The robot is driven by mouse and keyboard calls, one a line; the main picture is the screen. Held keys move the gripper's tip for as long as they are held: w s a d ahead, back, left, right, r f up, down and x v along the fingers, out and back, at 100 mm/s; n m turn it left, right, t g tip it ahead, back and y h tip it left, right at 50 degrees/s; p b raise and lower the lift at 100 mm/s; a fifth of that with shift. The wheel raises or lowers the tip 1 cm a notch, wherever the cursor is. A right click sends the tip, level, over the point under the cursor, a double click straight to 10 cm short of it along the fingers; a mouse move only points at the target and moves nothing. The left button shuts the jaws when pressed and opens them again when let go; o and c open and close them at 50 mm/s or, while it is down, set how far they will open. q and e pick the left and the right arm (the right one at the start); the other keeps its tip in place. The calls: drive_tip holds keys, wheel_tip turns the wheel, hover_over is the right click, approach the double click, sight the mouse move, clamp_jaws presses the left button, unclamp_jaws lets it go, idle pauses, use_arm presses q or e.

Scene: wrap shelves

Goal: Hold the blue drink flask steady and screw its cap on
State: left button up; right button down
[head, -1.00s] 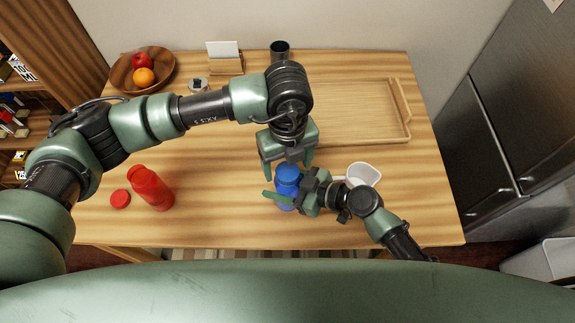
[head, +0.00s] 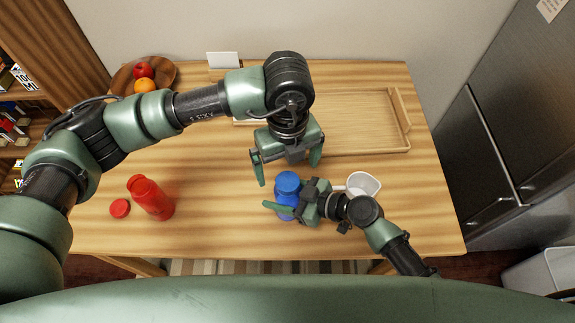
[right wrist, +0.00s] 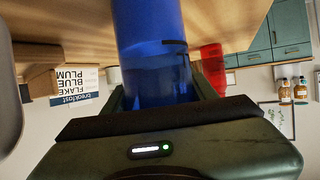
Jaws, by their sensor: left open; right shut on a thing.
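The blue drink flask (head: 283,213) stands upright near the table's front edge. A blue cap (head: 288,182) shows on its top; I cannot tell how tightly it sits. My right gripper (head: 287,206) is shut on the flask's body from the right. The right wrist view shows the flask (right wrist: 152,45) between its fingers; the cap is not visible there. My left gripper (head: 289,172) is open and empty above and behind the cap, its fingers pointing down and spread wider than the cap.
A white mug (head: 363,184) is close right of my right gripper. A wooden tray (head: 402,110) lies at the back right. A fruit bowl (head: 122,82) is at the back left. The table between the flasks is clear.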

sight(299, 199)
use_arm(q)
wheel_tip(299, 199, up, 11)
drive_tip(key=shift+r, duration=0.15)
use_arm(e)
drive_tip(key=shift+c, duration=2)
unclamp_jaws()
drive_tip(key=shift+d, duration=0.1)
drive_tip(key=shift+s+d, duration=0.15)
drive_tip(key=shift+d, duration=0.2)
drive_tip(key=b+v, duration=0.2)
drive_tip(key=v, duration=0.4)
drive_tip(key=shift+s+d+r, duration=0.1)
use_arm(q)
wheel_tip(299, 199, down, 2)
drive_tip(key=shift+f, duration=0.2)
use_arm(e)
drive_tip(key=shift+s+d+r, duration=0.1)
drive_tip(key=shift+d+r, duration=0.1)
drive_tip(key=shift+r, duration=0.05)
